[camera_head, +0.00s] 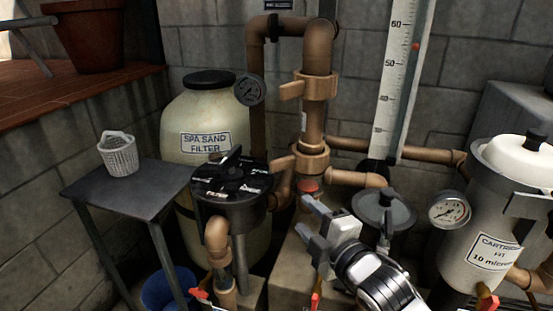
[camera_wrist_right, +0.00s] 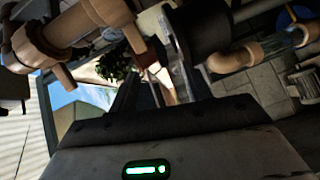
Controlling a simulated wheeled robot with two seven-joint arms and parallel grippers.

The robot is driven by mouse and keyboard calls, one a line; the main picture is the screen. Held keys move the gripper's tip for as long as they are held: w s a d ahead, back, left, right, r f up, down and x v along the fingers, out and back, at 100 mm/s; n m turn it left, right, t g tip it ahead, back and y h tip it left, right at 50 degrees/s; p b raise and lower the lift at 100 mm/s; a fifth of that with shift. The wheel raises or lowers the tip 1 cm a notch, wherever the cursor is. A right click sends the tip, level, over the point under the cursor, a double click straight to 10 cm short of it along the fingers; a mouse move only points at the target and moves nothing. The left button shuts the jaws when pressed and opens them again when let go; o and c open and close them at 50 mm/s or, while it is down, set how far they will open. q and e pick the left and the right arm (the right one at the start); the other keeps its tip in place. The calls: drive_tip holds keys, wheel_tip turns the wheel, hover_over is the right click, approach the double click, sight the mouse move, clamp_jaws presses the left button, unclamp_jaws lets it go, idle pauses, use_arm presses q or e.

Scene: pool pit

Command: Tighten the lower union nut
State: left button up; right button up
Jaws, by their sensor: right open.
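The lower union nut (camera_head: 311,159) is a tan-brown collar with a lug on its left, low on the vertical brown pipe, above a red band. A similar upper collar (camera_head: 317,86) with a left lug sits higher on the pipe. My right gripper (camera_head: 305,218) is open and empty, below the lower nut and apart from it, its fingers pointing up and left. In the right wrist view, brown pipe collars (camera_wrist_right: 36,46) show at upper left, outside the jaws; I cannot tell which nut is which there. My left gripper is not in view.
A black-topped multiport valve (camera_head: 232,182) and the sand filter (camera_head: 197,112) stand left of the pipe. A dark-lidded pump pot (camera_head: 384,210) and a white cartridge filter (camera_head: 484,235) stand right. A small table (camera_head: 150,195) holds a basket (camera_head: 119,154).

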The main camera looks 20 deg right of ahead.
sight(278, 167)
drive_tip(key=w+r, duration=0.1)
drive_tip(key=w, duration=0.4)
drive_tip(key=w+a+r+n, duration=0.1)
drive_tip(key=w, duration=0.5)
drive_tip(key=w+a+r+n, duration=0.1)
drive_tip(key=w, duration=0.5)
drive_tip(key=shift+a+r+t, duration=0.1)
drive_tip(key=shift+t, duration=0.3)
clamp_jaws()
